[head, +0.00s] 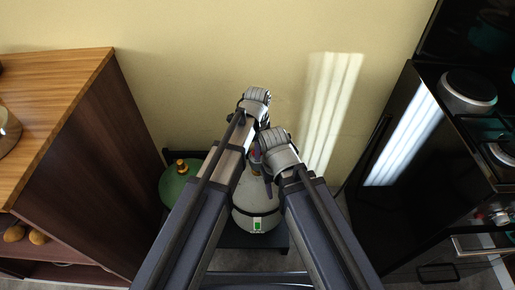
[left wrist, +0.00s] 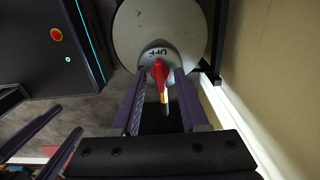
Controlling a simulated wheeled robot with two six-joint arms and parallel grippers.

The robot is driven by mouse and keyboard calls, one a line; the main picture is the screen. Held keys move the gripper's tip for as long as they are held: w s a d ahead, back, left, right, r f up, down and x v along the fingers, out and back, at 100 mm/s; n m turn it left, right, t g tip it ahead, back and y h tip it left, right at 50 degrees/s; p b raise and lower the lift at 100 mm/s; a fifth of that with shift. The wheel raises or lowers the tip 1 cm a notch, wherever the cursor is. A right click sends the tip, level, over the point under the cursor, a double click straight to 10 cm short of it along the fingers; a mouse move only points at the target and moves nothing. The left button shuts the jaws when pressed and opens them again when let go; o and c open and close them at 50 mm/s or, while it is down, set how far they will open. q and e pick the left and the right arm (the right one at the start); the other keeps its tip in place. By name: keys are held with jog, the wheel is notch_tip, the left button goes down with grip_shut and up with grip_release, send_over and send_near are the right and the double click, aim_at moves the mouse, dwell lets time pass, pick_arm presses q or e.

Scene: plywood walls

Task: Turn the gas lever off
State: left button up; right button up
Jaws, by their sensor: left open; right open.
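The gas lever (left wrist: 160,76) is red with a pale and dark outer end. It sits on a round collar (left wrist: 156,52) marked with letters that look like OFF, on top of a pale gas cylinder (left wrist: 130,30). The cylinder also shows in the head view (head: 258,205), its top mostly hidden by my arms. My left gripper (left wrist: 159,82) is open, its two fingers on either side of the lever; I cannot tell whether they touch it. In the head view, my left gripper (head: 264,122) is above my right gripper (head: 268,178), whose open fingers show at lower left in the wrist view (left wrist: 45,140).
A green cylinder (head: 178,184) stands left of the pale one, on a dark low stand (head: 232,238). A wooden cabinet (head: 95,150) is at left. A black stove unit (head: 420,170) is at right. The yellow wall (head: 200,50) is close behind.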

pick_arm(q)
jog(key=shift+r, duration=0.1)
notch_tip(320, 180, up, 8)
jog(key=p, duration=0.7)
jog(key=shift+p, duration=0.4)
jog(key=shift+f, duration=0.2)
